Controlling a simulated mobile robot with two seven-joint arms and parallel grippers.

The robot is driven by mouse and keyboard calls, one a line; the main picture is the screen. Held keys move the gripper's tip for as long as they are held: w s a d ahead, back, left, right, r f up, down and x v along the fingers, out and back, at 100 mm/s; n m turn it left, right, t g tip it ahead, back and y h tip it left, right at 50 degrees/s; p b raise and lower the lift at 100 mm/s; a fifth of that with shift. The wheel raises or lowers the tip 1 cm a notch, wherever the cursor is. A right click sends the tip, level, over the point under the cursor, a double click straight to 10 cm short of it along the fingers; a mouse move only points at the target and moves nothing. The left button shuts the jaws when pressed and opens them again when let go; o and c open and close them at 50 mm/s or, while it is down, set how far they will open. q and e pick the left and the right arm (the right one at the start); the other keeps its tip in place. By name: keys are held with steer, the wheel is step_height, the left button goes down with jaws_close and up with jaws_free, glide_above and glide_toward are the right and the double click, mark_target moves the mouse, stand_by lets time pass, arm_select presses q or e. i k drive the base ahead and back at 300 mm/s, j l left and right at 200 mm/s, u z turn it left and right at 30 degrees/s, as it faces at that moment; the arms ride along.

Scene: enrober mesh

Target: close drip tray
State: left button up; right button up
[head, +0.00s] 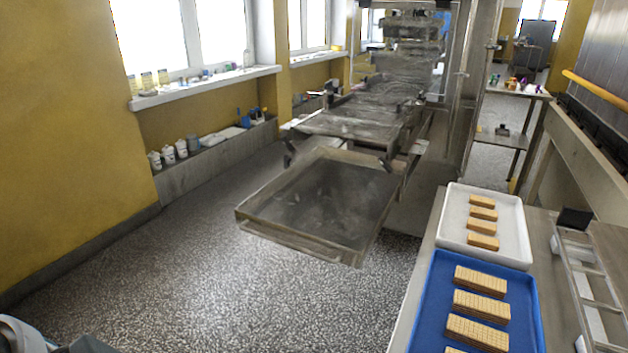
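The drip tray (290,244) is a wide, shallow metal pan, pulled out toward me from under the enrober's mesh belt (350,123). A bar-like handle runs along its near edge. Its inside looks dark and stained, and its far end lies beneath the machine's front end. Nothing touches the tray. Neither gripper is visible; only a grey and dark piece that may be part of my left arm shows at the bottom left corner.
A metal table at the right holds a blue tray (421,318) and a white tray (453,213), both with wafers, and a metal rack (584,285). The speckled floor (190,260) left of and before the drip tray is clear. A yellow wall stands at left.

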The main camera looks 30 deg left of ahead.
mark_target(331, 205)
steer(key=u, duration=1.05)
steer(key=i+u, duration=0.15)
steer(key=i, duration=1.35)
